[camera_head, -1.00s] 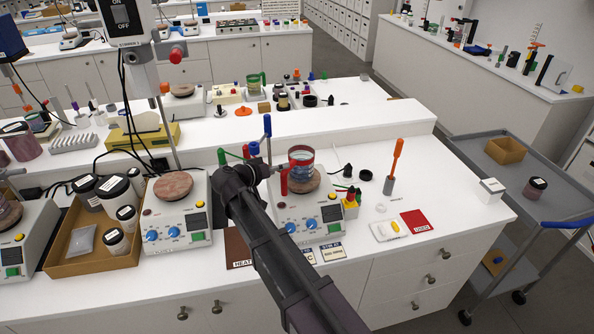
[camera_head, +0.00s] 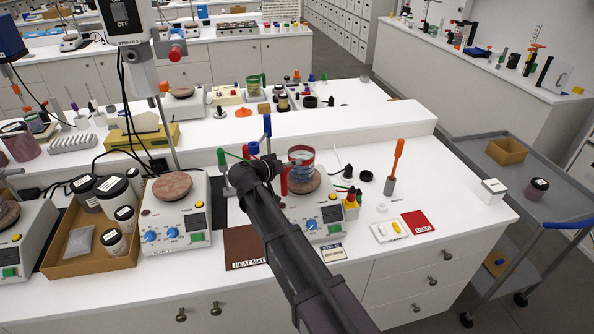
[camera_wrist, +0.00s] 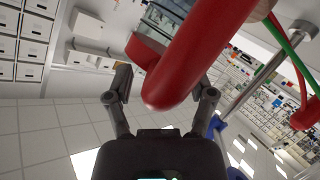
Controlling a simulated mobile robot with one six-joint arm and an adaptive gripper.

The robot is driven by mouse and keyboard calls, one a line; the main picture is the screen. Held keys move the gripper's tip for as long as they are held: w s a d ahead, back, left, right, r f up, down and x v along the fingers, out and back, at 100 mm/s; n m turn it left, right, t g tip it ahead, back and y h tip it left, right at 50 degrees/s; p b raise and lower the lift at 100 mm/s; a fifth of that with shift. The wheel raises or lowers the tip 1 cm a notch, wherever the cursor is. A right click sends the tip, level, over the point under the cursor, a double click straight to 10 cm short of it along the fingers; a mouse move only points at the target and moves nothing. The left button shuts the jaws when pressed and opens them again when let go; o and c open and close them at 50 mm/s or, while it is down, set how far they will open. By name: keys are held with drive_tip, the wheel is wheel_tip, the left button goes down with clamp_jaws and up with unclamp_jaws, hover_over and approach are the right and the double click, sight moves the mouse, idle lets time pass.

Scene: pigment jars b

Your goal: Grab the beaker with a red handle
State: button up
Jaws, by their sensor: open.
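The beaker with a red handle (camera_head: 301,157) stands upright on the round plate of a hot-plate stirrer (camera_head: 322,215). It is clear, with a red rim band and a bluish content. Its red handle is on the left, facing my gripper (camera_head: 272,170), which is just left of it. In the wrist view, the red handle (camera_wrist: 195,55) looms large between and beyond the two open fingers of my gripper (camera_wrist: 165,88). Whether the fingers touch the handle I cannot tell. Part of the beaker glass (camera_wrist: 165,22) shows behind the handle.
A stand with a blue-topped rod (camera_head: 267,127) and a green-ended clamp (camera_head: 221,157) is close to my gripper. Its metal rod (camera_wrist: 255,85) shows in the wrist view. A second stirrer (camera_head: 178,230) is left. An orange-handled tool (camera_head: 397,155) stands right.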

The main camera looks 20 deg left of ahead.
clamp_jaws()
drive_tip(key=shift+r, duration=0.15)
idle(0.4)
drive_tip(key=shift+r+p, duration=1.75)
drive_tip(key=shift+p, duration=0.15)
drive_tip(key=s+a+r+p, duration=0.1)
drive_tip(key=s+a, duration=0.2)
drive_tip(key=s, duration=1.2)
drive_tip(key=shift+s, duration=0.35)
drive_tip(key=shift+r, duration=0.1)
